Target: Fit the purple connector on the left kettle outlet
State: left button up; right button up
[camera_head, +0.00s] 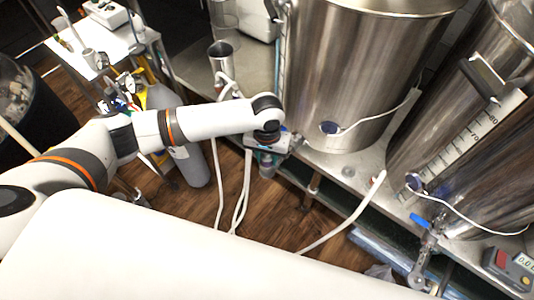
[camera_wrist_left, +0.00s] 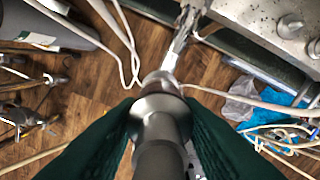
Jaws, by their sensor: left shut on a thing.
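My left gripper (camera_head: 267,158) is beside the front edge of the stand, at the lower left of the left kettle (camera_head: 345,70). In the left wrist view its dark green fingers (camera_wrist_left: 159,112) are shut on a round stepped connector (camera_wrist_left: 158,132), which looks grey there; no purple shows. Past the connector's far end is a metal fitting with a valve (camera_wrist_left: 183,32), which seems to be the left kettle outlet. They overlap in the view, and I cannot tell whether they touch. My right gripper is not in view.
The right kettle (camera_head: 475,130) has a blue-handled valve (camera_head: 422,222) at the stand's front. White hoses (camera_head: 243,190) hang over the wooden floor below my gripper. A grey gas cylinder (camera_head: 188,165) stands left of it. A white table (camera_head: 100,50) is at the back left.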

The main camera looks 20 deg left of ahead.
pick_arm(q)
jog(key=shift+f+b, duration=0.35)
jog(key=shift+f, duration=0.95)
dwell(0.6)
jog(key=o, duration=1.1)
jog(key=shift+o, duration=0.2)
jog(key=shift+r, duration=0.1)
notch_tip(320, 180, up, 12)
jog(key=shift+f+p, duration=0.1)
jog(key=shift+p, duration=0.55)
